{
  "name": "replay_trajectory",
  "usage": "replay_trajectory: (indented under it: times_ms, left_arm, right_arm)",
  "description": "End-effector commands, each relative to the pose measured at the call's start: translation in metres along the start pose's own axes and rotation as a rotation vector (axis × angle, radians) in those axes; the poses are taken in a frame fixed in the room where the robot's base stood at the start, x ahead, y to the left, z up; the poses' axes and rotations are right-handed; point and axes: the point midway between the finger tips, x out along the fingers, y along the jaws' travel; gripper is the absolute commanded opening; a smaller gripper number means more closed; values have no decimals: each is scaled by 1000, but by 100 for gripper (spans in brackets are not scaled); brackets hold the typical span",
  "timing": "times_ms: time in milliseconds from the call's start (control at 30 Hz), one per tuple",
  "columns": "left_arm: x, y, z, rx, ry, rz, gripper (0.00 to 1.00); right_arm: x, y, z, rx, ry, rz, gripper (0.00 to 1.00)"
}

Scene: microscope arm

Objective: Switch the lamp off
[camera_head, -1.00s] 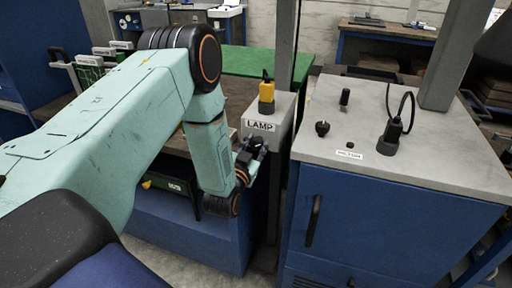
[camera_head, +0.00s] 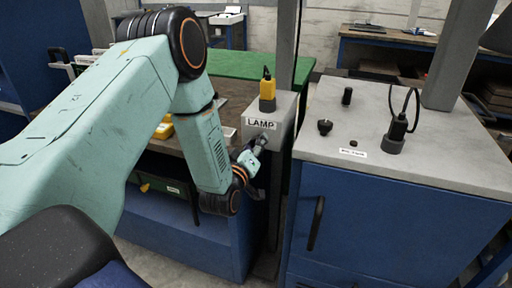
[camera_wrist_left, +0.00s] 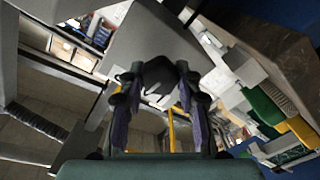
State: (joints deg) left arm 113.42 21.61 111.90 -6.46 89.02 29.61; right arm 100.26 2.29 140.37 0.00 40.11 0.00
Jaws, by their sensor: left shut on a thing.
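The grey lamp box (camera_head: 284,115) with a white "LAMP" label (camera_head: 261,124) stands on a post between the bench and the blue cabinet. My left gripper (camera_head: 260,146) is at the lower front of this box, just under the label. In the left wrist view, my left gripper (camera_wrist_left: 156,78) is shut on a dark switch knob (camera_wrist_left: 157,84) with a pale mark, one finger on each side. In the head view the knob is mostly hidden by the gripper. My right gripper is not in view.
A yellow device (camera_head: 267,90) with a dark cable stands on the box. To the right, a blue cabinet (camera_head: 385,225) has a grey top with dark knobs and a plugged cable (camera_head: 397,130). A metal post (camera_head: 286,45) rises behind the box. A workbench (camera_head: 232,103) is behind my arm.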

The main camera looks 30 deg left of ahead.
Motion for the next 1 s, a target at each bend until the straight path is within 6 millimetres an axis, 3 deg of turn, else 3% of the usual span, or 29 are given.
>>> replay_trajectory:
  times_ms: [300, 867, 900, 1000]
  left_arm:
    - [0, -1, 0, -116, 2, -2, 2]
    - [-1, -2, 0, -140, 2, -4, 2]
    - [-1, -2, 0, -140, 2, -4, 37]
    - [0, -1, 0, -139, 2, -3, 46]
  right_arm:
    - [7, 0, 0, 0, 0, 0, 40]
    - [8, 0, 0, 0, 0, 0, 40]
    - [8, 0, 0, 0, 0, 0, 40]
    - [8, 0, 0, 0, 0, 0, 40]
